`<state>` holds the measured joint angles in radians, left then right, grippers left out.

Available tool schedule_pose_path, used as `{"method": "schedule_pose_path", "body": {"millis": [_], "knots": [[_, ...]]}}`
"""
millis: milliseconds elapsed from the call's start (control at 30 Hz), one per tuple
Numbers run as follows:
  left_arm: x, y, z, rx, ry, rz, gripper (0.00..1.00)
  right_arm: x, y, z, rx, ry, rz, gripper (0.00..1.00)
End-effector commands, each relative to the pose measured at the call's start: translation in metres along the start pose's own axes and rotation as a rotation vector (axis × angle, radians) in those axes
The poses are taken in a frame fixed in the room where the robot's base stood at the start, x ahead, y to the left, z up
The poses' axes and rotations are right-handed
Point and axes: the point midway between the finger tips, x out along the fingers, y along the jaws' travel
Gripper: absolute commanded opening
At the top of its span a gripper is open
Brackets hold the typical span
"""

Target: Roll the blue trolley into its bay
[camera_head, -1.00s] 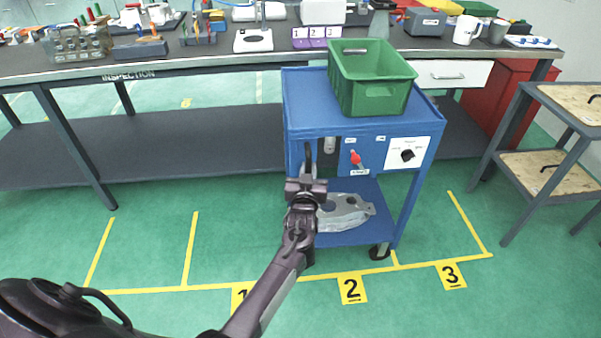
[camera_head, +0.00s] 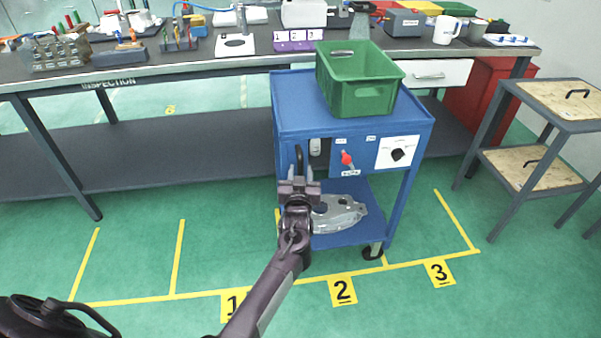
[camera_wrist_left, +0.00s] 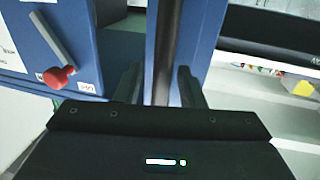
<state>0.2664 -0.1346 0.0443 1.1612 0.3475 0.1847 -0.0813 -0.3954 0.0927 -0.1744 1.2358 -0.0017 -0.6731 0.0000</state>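The blue trolley (camera_head: 300,107) stands upright in front of the bench, over the bay marked 2 (camera_head: 343,290). Its visible front caster (camera_head: 373,252) is close to the yellow line between bays 2 and 3. It carries a green crate (camera_head: 365,98) on top and a silver casting (camera_head: 338,212) on its lower shelf. My left gripper (camera_head: 299,187) is at the trolley's front left, at a dark upright handle (camera_head: 299,158). In the left wrist view, the handle (camera_wrist_left: 164,60) stands between the open fingers (camera_wrist_left: 160,87), with a gap beside the left finger. My right gripper is out of view.
The inspection bench (camera_head: 200,68) runs behind the trolley, with tools on top and a low shelf. A grey stand with wooden shelves (camera_head: 555,98) is at right, and a red cabinet (camera_head: 478,98) behind. The floor of bays 1 (camera_head: 234,304) and 3 (camera_head: 439,272) is clear.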

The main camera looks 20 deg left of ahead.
Motion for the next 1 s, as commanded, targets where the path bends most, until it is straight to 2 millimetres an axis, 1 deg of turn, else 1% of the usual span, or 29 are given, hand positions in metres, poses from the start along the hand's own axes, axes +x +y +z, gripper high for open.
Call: {"method": "schedule_pose_path", "body": {"millis": [133,233,367,500,600,700,800,1000], "knots": [[-0.001,-0.001,0.0,0.0,0.0,-0.001,0.36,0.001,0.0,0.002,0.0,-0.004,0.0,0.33],[-0.008,0.0,0.0,0.0,-0.001,-0.001,0.36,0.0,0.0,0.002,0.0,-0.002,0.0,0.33],[-0.027,-0.001,0.0,0.0,-0.002,-0.001,0.36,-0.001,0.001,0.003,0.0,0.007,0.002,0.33],[-0.051,0.0,0.0,0.001,-0.002,-0.001,0.36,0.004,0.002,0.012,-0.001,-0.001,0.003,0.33],[-0.065,0.0,0.001,0.0,-0.002,0.0,0.36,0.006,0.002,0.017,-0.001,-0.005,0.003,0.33],[-0.074,0.0,0.0,0.0,-0.001,0.001,0.36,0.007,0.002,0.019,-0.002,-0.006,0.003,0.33],[-0.078,0.0,0.0,0.0,0.0,0.0,0.36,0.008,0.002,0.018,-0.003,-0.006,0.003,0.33],[-0.078,0.0,0.0,0.0,0.0,0.0,0.36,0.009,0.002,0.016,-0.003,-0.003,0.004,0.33]]}}
